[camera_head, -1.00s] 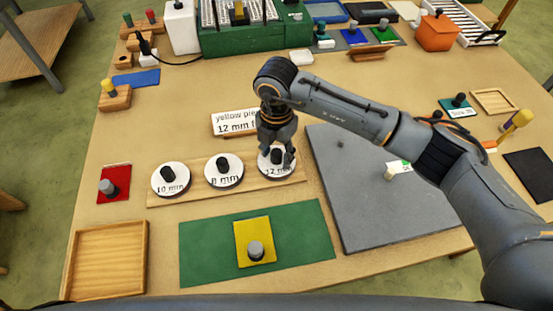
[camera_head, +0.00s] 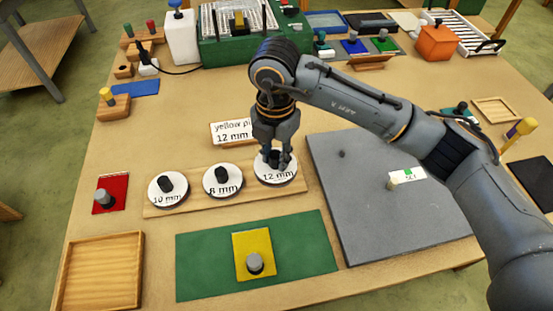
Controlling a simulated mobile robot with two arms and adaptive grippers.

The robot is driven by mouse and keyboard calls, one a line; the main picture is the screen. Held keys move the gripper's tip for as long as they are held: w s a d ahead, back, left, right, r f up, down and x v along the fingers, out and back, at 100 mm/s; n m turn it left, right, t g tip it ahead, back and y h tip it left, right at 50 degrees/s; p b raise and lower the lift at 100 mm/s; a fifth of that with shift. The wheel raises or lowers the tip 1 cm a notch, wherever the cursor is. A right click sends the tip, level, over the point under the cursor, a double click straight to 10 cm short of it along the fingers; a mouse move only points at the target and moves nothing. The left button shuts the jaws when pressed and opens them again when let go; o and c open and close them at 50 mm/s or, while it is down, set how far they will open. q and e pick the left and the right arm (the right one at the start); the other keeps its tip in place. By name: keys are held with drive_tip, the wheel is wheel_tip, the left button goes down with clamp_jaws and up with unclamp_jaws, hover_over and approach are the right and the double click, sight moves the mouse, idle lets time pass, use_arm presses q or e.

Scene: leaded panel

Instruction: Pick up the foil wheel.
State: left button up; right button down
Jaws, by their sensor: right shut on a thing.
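Three round white foil wheels with black knobs sit in a row on a wooden rack (camera_head: 160,208). They are labelled 10 mm (camera_head: 168,198), 8 mm (camera_head: 223,188) and 12 mm (camera_head: 277,174). A card (camera_head: 232,131) behind the rack reads "yellow pi... 12 mm", its right part hidden. My right gripper (camera_head: 275,162) points down over the 12 mm wheel and is shut on its knob, which the fingers mostly hide. The wheel still appears to be at the rack; I cannot tell whether it is lifted. My left gripper is not in view.
A yellow glass piece (camera_head: 250,243) with a grey knob lies on a green mat (camera_head: 200,270) in front. A grey board (camera_head: 380,215) lies to the right, a wooden tray (camera_head: 98,270) front left. A red piece (camera_head: 117,189) lies left of the rack.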

drive_tip(key=s+r+b, duration=0.2)
drive_tip(key=s+r, duration=0.4)
drive_tip(key=s, duration=0.5)
drive_tip(key=shift+s+a+r, duration=0.15)
drive_tip(key=shift+a+r, duration=0.2)
drive_tip(key=shift+a, duration=0.05)
